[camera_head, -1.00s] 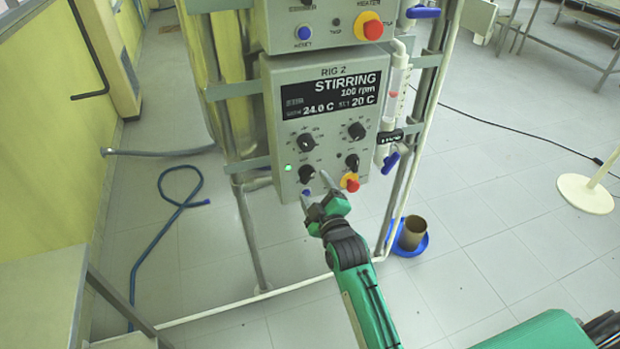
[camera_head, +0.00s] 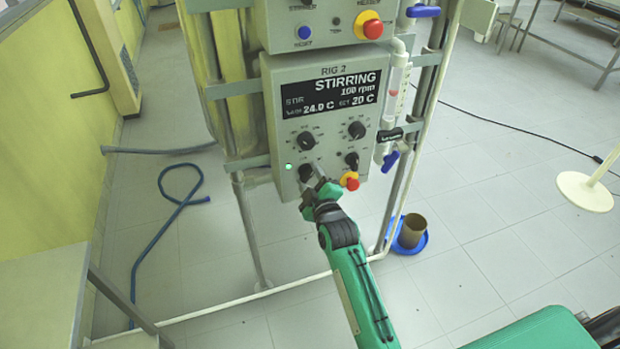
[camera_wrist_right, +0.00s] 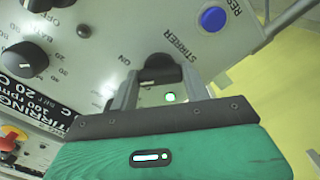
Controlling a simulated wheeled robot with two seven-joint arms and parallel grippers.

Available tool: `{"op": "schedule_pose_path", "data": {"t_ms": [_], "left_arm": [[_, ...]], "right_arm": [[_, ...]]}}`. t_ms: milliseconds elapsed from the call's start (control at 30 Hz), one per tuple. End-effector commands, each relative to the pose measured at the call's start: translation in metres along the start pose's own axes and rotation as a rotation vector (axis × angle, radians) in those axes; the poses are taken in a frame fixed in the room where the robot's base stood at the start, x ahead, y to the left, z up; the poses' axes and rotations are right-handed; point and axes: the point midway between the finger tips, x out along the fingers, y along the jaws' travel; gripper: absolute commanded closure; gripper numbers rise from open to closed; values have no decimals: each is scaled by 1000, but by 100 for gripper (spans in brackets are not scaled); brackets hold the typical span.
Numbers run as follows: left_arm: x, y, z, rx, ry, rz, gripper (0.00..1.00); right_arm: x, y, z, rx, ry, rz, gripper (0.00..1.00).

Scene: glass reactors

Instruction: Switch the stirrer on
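The black stirrer knob (camera_head: 306,173) is beside the lamp. In the right wrist view the knob (camera_wrist_right: 160,70) sits between the words ON and STIRRER. My right gripper (camera_head: 314,186) is at this knob. In the wrist view the fingers of the gripper (camera_wrist_right: 160,84) lie on both sides of the knob and appear to touch it. My left gripper is not in view.
Other black knobs (camera_head: 356,130) are above. The blue reset button (camera_wrist_right: 213,19) shows in the wrist view. A pipe frame (camera_head: 400,190) and a blue dish with a brown pot (camera_head: 412,234) are at the right.

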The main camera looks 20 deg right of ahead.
Motion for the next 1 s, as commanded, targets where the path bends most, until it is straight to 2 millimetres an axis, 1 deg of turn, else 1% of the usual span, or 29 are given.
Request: {"op": "schedule_pose_path", "data": {"t_ms": [167, 300, 400, 600, 967, 1000], "left_arm": [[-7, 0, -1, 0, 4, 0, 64], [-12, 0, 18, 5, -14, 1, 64], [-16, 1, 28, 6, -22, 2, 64], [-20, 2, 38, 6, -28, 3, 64], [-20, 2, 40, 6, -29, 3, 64], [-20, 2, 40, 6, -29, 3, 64]], "right_arm": [[0, 2, -2, 50, 0, -1, 75], [0, 2, -2, 172, -1, -3, 75], [0, 2, -2, 270, -2, -3, 75], [0, 1, -1, 404, -1, -2, 76], [0, -1, 0, 429, 0, -1, 76], [0, -1, 0, 428, 0, -1, 47]]}}
